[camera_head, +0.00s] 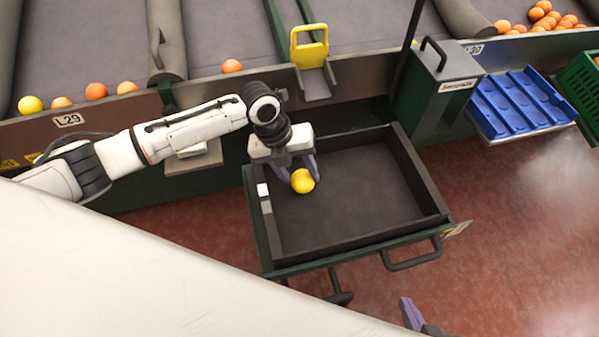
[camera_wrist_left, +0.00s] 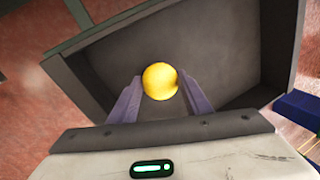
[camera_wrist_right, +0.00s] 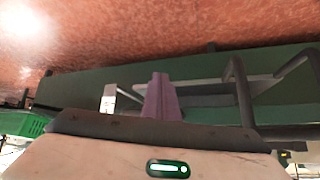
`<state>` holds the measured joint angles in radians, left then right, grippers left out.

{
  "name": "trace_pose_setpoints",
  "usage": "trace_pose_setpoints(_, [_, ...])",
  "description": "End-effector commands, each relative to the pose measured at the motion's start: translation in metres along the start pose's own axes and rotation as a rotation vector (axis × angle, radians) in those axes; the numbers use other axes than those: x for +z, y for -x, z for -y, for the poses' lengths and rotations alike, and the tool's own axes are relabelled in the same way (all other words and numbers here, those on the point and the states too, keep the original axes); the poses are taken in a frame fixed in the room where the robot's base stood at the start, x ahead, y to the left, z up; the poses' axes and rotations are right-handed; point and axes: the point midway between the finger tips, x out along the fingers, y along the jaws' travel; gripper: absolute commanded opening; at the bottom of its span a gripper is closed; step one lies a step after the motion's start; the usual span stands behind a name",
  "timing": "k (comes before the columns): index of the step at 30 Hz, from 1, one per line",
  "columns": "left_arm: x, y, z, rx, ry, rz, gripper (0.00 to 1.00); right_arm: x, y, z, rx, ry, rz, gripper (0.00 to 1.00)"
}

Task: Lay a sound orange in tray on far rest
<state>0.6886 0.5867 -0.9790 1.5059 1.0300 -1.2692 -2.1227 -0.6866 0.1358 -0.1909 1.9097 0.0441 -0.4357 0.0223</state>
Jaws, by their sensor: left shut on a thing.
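My left gripper (camera_head: 303,178) is shut on a yellow fruit (camera_head: 302,181), held between its two purple fingers above a dark open-topped bin (camera_head: 355,243). The left wrist view shows this fruit (camera_wrist_left: 160,81) smooth and evenly yellow on its visible side, with the dark bin floor behind it. A blue ribbed tray (camera_head: 518,103) stands at the upper right and looks empty. My right gripper (camera_head: 410,312) is low at the bottom of the head view, away from the bin. Its purple fingers (camera_wrist_right: 160,97) are together, with nothing visible between them.
A green box (camera_head: 433,95) with a handle stands between bin and blue tray. A green crate (camera_head: 580,85) is at the far right. Several oranges lie on the grey belts behind a metal edge. A yellow bracket (camera_head: 309,48) rises behind the bin. Red floor (camera_head: 500,250) is clear at right.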

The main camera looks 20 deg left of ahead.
Motion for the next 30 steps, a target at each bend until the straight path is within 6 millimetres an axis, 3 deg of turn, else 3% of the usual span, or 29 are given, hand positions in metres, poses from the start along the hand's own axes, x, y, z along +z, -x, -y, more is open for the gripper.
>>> trace_pose_setpoints(30, [0.0, -0.011, -0.003, 0.0, 0.0, 0.0, 0.2, 0.005, -0.006, -0.001, 0.0, 0.0, 0.0, 0.0])
